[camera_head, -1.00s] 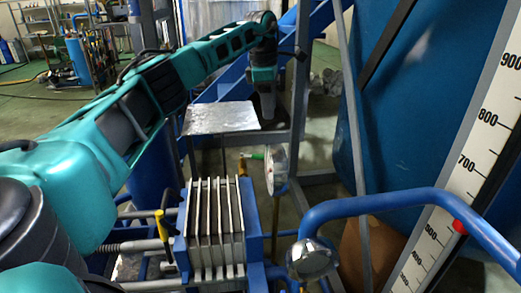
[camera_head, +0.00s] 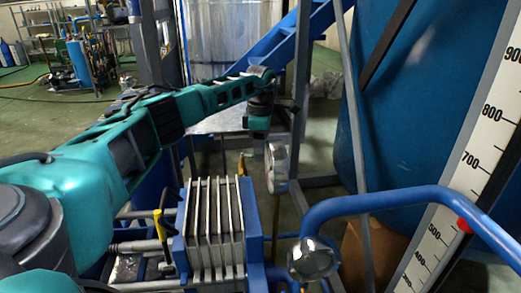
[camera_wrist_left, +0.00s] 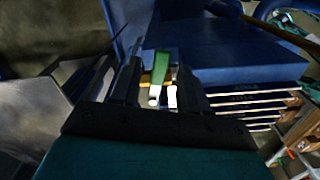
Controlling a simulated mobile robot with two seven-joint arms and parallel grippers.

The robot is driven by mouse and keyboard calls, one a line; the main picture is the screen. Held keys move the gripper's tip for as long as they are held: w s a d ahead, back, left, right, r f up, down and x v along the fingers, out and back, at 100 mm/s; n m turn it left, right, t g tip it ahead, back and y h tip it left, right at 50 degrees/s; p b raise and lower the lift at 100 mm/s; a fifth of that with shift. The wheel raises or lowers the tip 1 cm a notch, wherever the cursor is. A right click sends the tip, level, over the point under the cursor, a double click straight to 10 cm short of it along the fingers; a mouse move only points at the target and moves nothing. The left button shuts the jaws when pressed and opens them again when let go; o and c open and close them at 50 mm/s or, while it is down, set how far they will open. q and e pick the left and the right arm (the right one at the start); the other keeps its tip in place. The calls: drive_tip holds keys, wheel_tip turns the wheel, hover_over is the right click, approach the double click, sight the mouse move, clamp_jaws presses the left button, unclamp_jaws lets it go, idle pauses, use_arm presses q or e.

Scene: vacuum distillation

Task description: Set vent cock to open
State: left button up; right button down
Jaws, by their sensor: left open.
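The vent cock's green handle (camera_wrist_left: 161,68) shows in the left wrist view between the two dark fingers of my left gripper (camera_wrist_left: 160,62). The fingers stand apart on either side of it, with gaps visible. A brass part shows behind the handle. In the head view my left gripper (camera_head: 258,134) points down just above the cock, beside a round gauge. There the gripper hides the green handle, and only a bit of the brass fitting (camera_head: 245,157) shows. My right gripper is in neither view.
The round gauge (camera_head: 277,166) stands close to the right of the gripper. A blue finned unit (camera_head: 214,222) is in front, with a yellow-handled valve (camera_head: 161,226) at its left. A metal plate (camera_head: 205,123) lies behind the arm. A blue pipe (camera_head: 400,203) crosses the right.

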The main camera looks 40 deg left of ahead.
use_arm(q)
drive_tip(key=shift+f, duration=0.2)
clamp_jaws()
idle(0.3)
idle(0.3)
